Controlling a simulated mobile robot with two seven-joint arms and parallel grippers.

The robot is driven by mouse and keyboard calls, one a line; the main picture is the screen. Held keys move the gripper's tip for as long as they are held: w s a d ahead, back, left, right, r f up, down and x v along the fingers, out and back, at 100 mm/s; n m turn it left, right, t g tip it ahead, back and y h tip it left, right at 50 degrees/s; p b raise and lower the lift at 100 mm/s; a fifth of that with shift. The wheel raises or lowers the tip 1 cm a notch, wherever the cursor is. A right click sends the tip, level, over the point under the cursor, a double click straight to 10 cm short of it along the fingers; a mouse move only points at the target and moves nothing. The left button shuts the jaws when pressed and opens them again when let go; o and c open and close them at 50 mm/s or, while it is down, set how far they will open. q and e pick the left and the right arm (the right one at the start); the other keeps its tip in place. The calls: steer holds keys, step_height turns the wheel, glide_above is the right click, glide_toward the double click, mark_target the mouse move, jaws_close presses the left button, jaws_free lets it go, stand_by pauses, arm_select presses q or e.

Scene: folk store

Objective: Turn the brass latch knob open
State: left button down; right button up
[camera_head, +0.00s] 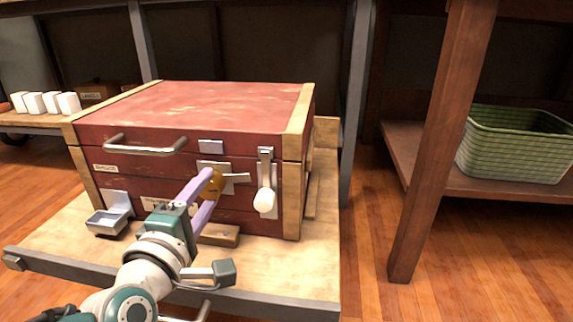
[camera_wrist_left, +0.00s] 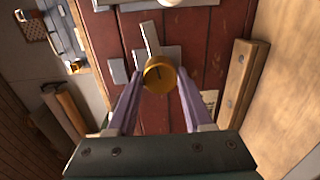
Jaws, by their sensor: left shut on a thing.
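A red wooden chest (camera_head: 215,98) with pale wood edges stands on a low wooden platform. The brass latch knob (camera_head: 217,185) is on its front panel; it also shows in the left wrist view (camera_wrist_left: 159,74), with a dark slot line on its face. A metal latch bar (camera_head: 238,177) reaches right from the knob; in the wrist view the bar (camera_wrist_left: 150,38) points up, slightly tilted. My left gripper (camera_head: 211,182) is shut on the knob, one purple finger on each side of it. The fingers partly hide the knob in the head view. My right gripper is not in view.
A white-handled lever (camera_head: 265,200) hangs right of the knob. A metal bar handle (camera_head: 145,146) and a small metal tray (camera_head: 108,221) sit to the left. A wood block (camera_head: 220,235) lies below the knob. A green basket (camera_head: 515,145) stands on a shelf at right.

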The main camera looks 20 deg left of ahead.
arm_select(q)
steer(key=shift+m, duration=0.9)
steer(key=shift+c, duration=1.5)
jaws_free()
steer(key=shift+s+d+p, duration=0.1)
steer(key=shift+s+p, duration=0.1)
steer(key=shift+p, duration=0.15)
steer(key=p+v, duration=0.3)
steer(key=v, duration=0.6)
steer(key=shift+s+p, duration=0.25)
steer(key=shift+p, duration=0.15)
